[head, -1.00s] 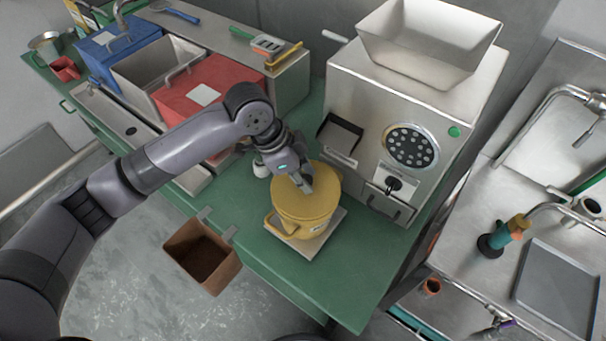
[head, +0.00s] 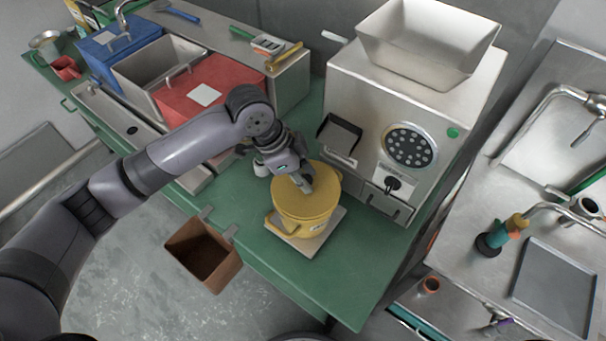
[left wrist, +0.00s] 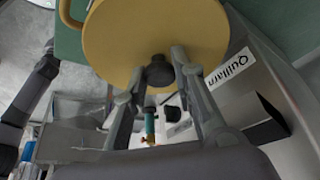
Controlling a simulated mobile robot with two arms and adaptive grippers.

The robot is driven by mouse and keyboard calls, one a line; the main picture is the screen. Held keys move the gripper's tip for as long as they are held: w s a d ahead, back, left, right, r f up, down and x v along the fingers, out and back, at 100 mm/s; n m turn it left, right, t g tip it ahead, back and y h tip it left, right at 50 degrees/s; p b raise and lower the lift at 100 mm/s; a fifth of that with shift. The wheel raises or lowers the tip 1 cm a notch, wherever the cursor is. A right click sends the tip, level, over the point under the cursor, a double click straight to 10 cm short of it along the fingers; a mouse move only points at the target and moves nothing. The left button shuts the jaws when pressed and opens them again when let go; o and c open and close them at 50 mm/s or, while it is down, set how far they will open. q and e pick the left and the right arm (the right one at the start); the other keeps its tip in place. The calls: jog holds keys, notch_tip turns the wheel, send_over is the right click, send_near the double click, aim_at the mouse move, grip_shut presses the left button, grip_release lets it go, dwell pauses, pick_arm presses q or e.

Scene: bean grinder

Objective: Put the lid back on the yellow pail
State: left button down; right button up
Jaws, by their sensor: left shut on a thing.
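The yellow pail (head: 305,226) stands upright on a pale square plate (head: 340,214) at the front of the green counter. Its yellow lid (head: 326,178) is at the pail's top, roughly level and centred; I cannot tell whether a small gap is left under it. My left gripper (head: 303,184) is above the lid, pointing down. The left gripper's fingers (left wrist: 159,66) are shut on that knob. My right gripper is not in view.
A steel grinder (head: 410,130) stands close behind and right of the pail. A brown open box (head: 203,258) hangs at the counter's front edge. A red bin (head: 210,95) and a blue bin (head: 115,45) are at the back left. Bare green counter (head: 345,280) lies right of the pail.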

pick_arm(q)
jog(key=c, duration=1.2)
grip_release()
jog(key=shift+c, duration=0.2)
jog(key=o, duration=0.5)
jog(key=shift+r, duration=0.15)
jog(key=shift+r+p, duration=3.45)
jog(key=shift+p, duration=0.45)
jog(key=shift+c, duration=0.3)
